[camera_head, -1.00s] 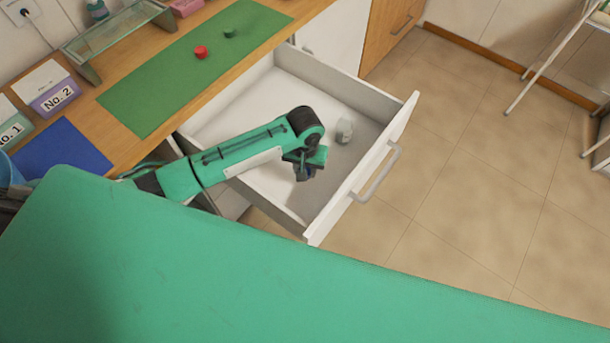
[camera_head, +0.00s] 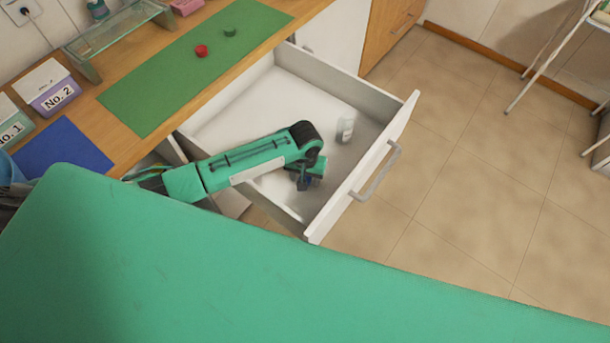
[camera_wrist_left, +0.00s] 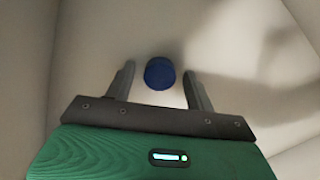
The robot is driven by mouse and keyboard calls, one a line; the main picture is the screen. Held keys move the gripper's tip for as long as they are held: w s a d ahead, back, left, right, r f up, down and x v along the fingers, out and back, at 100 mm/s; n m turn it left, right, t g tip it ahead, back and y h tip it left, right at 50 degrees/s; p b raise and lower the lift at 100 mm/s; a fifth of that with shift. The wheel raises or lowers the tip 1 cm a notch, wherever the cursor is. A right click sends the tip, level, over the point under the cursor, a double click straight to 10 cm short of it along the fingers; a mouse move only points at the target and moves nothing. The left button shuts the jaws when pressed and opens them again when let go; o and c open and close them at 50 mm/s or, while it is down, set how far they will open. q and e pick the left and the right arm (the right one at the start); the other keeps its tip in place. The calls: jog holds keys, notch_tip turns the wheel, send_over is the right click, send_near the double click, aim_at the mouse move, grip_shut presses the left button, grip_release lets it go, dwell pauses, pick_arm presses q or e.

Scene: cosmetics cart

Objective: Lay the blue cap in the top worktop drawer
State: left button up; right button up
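The open white top drawer (camera_head: 285,92) extends from the worktop. My left gripper (camera_head: 304,184) is inside it, low near the front left corner. In the left wrist view the blue cap (camera_wrist_left: 159,73) is between the tips of my left gripper (camera_wrist_left: 159,80), with a gap on both sides. The fingers are open and do not grip it. The cap appears to be over or on the drawer floor; contact is hard to tell. In the head view the arm mostly hides it. My right gripper is not in view.
A small white container (camera_head: 345,130) is in the drawer, right of my arm. A red cap (camera_head: 201,50) and a green cap (camera_head: 230,32) lie on the green mat (camera_head: 165,85). Boxes stand at the left. The drawer's back part is clear.

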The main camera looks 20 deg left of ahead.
pick_arm(q)
jog(key=shift+r, duration=0.1)
notch_tip(320, 180, up, 12)
dwell(0.6)
jog(key=shift+r, duration=0.15)
